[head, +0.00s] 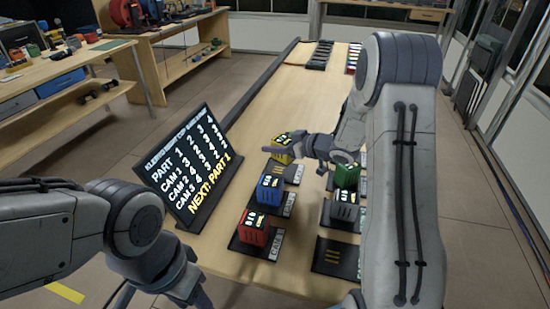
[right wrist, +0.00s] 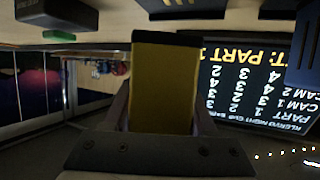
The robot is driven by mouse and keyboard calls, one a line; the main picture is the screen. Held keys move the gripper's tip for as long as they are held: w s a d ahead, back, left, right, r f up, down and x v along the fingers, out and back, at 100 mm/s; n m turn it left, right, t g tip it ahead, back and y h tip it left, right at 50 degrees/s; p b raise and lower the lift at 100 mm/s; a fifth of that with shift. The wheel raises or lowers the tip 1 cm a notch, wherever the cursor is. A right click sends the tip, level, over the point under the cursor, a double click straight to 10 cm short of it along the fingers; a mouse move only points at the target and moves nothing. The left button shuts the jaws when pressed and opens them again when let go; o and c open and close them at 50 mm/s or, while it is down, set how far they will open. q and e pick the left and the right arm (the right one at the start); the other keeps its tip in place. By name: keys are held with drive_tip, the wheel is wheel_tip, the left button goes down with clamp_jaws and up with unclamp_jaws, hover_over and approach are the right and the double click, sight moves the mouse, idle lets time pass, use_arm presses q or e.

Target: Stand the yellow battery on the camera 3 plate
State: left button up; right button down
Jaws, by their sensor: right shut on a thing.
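The yellow battery (head: 281,157) is in my right gripper (head: 290,150), at the far end of the left row of plates. It fills the space between the fingers in the right wrist view (right wrist: 165,85). A dark plate (head: 290,174) shows just below and beside the battery. I cannot tell whether the two touch, and the plate's label is too small to read. My left gripper (head: 185,288) is low at the left front, partly cut off by the frame; its fingertips are unclear.
A blue battery (head: 269,191) and a red battery (head: 252,231) stand on nearer plates. A green battery (head: 346,176) and a dark block (head: 343,212) stand in the right row. A bare plate (head: 335,258) lies in front. A screen (head: 190,170) leans at left.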

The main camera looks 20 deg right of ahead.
sight(275, 156)
drive_tip(key=shift+a+f, duration=0.2)
drive_tip(key=shift+f, duration=0.25)
drive_tip(key=shift+f+b, duration=0.35)
drive_tip(key=shift+f, duration=1.2)
drive_tip(key=shift+f, duration=0.2)
drive_tip(key=shift+c, duration=1)
unclamp_jaws()
